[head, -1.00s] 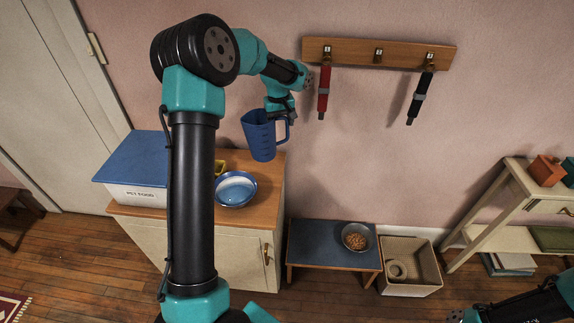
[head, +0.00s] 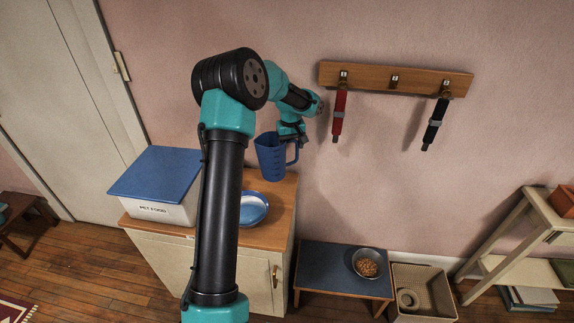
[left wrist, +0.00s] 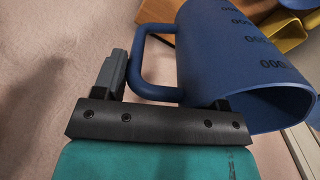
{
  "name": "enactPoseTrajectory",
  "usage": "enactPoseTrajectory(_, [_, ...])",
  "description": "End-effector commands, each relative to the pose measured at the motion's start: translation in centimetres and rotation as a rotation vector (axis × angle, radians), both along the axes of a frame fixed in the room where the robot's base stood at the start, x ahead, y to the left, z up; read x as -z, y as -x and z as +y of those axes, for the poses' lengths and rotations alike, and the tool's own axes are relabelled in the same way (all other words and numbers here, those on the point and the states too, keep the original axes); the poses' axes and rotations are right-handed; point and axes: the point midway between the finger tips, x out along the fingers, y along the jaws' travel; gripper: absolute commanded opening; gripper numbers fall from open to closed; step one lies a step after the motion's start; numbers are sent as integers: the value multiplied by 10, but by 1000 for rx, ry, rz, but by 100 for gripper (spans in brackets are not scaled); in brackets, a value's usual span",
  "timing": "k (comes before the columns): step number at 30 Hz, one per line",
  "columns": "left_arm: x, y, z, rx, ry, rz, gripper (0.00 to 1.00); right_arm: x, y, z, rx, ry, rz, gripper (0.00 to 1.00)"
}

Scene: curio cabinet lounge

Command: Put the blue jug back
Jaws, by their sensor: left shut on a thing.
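The blue jug (head: 268,160), with a side handle, hangs upright from my left gripper (head: 296,138) near the wall. In the head view its lower part overlaps the back right of the cabinet top (head: 282,205); whether it touches the wood I cannot tell. The gripper is shut on the handle. My right gripper is not in view.
A white pet food bin (head: 155,208) with a blue lid and a blue bowl (head: 253,208) stand on the cabinet. A wall rack (head: 395,78) holds a red and a black hanging item. A low table (head: 325,270) carries a food bowl (head: 366,263). A basket (head: 425,300) stands beside it.

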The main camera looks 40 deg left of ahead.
Motion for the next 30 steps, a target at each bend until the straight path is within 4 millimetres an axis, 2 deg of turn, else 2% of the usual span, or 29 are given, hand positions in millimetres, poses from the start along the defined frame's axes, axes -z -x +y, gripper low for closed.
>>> enactPoseTrajectory(4, [22, 0, 0, 1, 0, 2, 3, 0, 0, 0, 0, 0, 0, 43])
enactPoseTrajectory(16, [28, 0, 0, 1, -1, -1, 3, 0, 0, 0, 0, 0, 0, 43])
enactPoseTrajectory(25, [61, 0, 0, 0, 0, 1, 3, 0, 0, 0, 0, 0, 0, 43])
enactPoseTrajectory(30, [64, 0, 0, 1, -1, -1, 3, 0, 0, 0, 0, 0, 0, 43])
